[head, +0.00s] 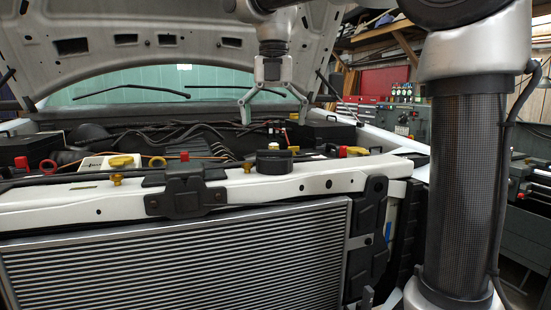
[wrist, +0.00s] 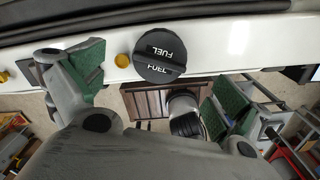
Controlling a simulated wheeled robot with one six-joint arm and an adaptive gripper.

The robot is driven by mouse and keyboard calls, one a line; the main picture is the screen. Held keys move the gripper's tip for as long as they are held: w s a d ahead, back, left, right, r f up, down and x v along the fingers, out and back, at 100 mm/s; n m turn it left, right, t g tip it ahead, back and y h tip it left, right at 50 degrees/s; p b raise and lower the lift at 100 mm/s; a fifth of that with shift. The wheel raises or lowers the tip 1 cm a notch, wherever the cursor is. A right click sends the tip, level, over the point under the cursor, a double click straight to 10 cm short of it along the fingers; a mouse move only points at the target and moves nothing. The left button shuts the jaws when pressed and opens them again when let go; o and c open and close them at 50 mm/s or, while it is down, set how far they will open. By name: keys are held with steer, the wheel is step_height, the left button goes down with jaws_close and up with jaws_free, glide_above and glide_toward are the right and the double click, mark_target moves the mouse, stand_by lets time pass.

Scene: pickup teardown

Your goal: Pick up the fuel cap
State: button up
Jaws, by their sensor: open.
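The fuel cap (head: 274,161) is a round black cap sitting on the white front crossbar of the pickup. In the wrist view the cap (wrist: 160,55) shows a raised grip bar across its top and the word FUEL printed twice. My gripper (head: 273,112) points down above the cap, its fingers spread and empty. In the wrist view the gripper's green-padded fingers (wrist: 157,90) stand wide apart to the left and right, with the cap between and a little above them in the picture. The cap is clear of both fingers.
A small yellow knob (wrist: 122,60) sits close beside the cap on the crossbar. A black latch (head: 186,185) is left of the cap, and the radiator (head: 190,262) is below. The raised hood (head: 150,45) hangs over the engine bay near my arm.

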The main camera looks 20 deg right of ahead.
mark_target(274, 152)
steer(key=f, duration=0.7)
steer(key=shift+s+f, duration=0.25)
steer(key=shift+s, duration=0.1)
steer(key=c, duration=1.1)
